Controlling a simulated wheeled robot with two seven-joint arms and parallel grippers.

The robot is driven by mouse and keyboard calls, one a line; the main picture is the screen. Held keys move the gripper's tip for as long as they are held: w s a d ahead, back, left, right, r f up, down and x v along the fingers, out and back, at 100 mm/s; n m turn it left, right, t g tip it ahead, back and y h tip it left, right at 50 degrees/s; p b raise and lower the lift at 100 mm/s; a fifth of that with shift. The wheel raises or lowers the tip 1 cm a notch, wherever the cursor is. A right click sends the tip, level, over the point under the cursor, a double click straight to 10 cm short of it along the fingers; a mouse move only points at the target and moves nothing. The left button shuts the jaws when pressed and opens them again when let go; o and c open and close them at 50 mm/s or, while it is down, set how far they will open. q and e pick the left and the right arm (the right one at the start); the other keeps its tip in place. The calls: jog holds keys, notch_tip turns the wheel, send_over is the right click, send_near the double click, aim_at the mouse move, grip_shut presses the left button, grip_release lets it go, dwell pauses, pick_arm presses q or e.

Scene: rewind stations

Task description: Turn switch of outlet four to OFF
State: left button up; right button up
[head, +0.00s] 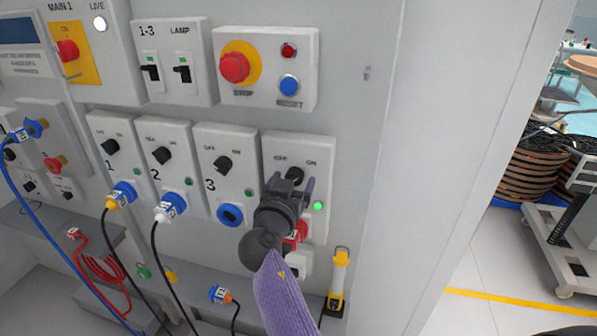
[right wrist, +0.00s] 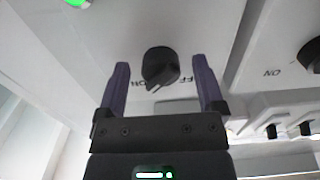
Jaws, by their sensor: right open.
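The outlet four panel (head: 323,160) is the rightmost of the row of outlet panels, with OFF and ON marks and a lit green lamp (head: 318,206). Its black rotary switch (head: 294,175) shows partly behind my right gripper (head: 290,190). In the right wrist view the switch (right wrist: 160,66) sits between the two purple fingers of my right gripper (right wrist: 160,68), with gaps on both sides. Its pointer appears turned toward the ON mark. The gripper is open and holds nothing. The outlet's number and part of its socket are hidden behind my right gripper. My left gripper is not in view.
Outlet three (head: 225,165) is directly left, its blue socket empty. Outlets one and two have plugs and hanging cables. A STOP button (head: 235,67) and RESET button (head: 289,84) are above. The cabinet wall to the right is bare.

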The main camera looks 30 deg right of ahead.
jog(key=shift+a, duration=0.1)
jog(key=shift+s, duration=0.1)
jog(key=shift+c, duration=0.4)
grip_shut()
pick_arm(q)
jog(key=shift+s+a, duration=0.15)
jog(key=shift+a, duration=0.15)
